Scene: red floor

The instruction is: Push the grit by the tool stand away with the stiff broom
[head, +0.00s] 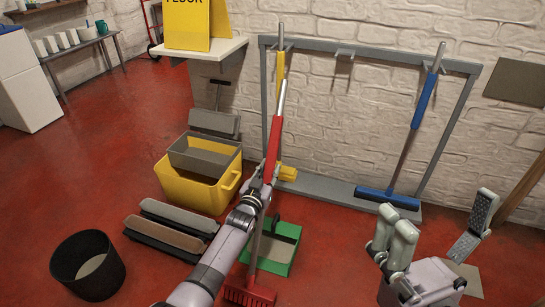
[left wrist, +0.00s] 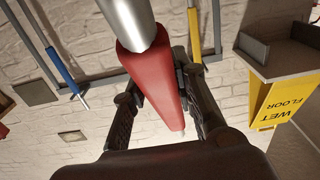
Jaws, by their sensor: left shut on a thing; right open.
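The broom's red grip (head: 273,140) is in my left gripper (head: 262,182); its red bristle head (head: 248,293) is low at the bottom edge of the head view. In the left wrist view the red grip (left wrist: 150,75) runs between the fingers of the left gripper (left wrist: 165,100). The grey tool stand (head: 330,188) is against the wall, with a blue broom (head: 408,125) and a yellow-handled tool (head: 280,65) hanging on it. My right gripper (head: 438,232) is open and empty at the lower right. I cannot make out grit clearly.
A green dustpan (head: 290,232) lies behind the broom. A yellow bucket (head: 190,190) with a grey tray, grey-brown brush-like blocks (head: 175,218) and a black bin (head: 75,282) stand to the left. A flat greyish patch (head: 470,278) lies by my right gripper.

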